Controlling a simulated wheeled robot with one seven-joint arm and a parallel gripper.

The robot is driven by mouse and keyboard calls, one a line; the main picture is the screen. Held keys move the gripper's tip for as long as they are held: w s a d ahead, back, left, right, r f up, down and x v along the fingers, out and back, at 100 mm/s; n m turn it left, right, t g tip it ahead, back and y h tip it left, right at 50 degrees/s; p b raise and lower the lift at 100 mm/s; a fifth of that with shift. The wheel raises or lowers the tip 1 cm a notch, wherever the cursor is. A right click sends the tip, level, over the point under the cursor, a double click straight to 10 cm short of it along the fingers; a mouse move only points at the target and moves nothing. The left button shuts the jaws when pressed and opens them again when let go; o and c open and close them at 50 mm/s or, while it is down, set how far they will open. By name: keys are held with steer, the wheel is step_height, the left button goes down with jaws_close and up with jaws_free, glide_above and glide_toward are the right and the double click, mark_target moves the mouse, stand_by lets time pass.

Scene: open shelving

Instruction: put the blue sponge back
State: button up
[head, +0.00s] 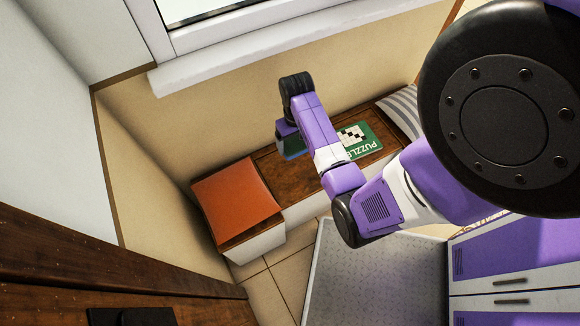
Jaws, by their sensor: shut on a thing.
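My arm reaches over a low wooden bench (268,160) in the head view. My gripper (287,138) hangs below the dark wrist, partly hidden by my own forearm; its fingers are not clearly seen. It is shut on a dark blue, flat-looking thing (292,148), which I take to be the blue sponge. Only part of this thing shows, left of my purple forearm. It appears over the bench top; I cannot tell whether it touches the wood.
A green puzzle box (367,143) lies on the bench just right of my forearm. An orange cushion (236,203) covers the bench's left end, and a striped pillow (402,108) lies at its right end. A wall and window sill (250,53) stand behind. Purple-fronted drawers (515,252) are lower right.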

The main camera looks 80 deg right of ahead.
mark_target(294, 171)
step_height(294, 171, down, 17)
steer(key=b, duration=0.3)
steer(key=shift+r, duration=0.1)
steer(key=o, duration=1)
steer(key=shift+o, duration=0.2)
step_height(294, 171, up, 12)
steer(key=p, duration=0.3)
steer(key=a+n+t+h, duration=0.3)
steer(key=a+n+t, duration=0.1)
steer(key=a, duration=1)
steer(key=s+a+r+n+t+y, duration=0.1)
steer(key=a+r+n+t, duration=0.1)
steer(key=a+r, duration=0.4)
steer(key=s+a+r+n+t+y, duration=0.1)
steer(key=a+r+t, duration=0.4)
steer(key=r, duration=1.1)
steer(key=s+a+r+n+t+y, duration=0.1)
steer(key=s+a+r+n+t, duration=0.2)
steer(key=a+r, duration=0.4)
step_height(294, 171, up, 4)
steer(key=shift+s+f+t, duration=0.1)
steer(key=shift+s+t, duration=0.15)
steer(key=shift+t, duration=0.25)
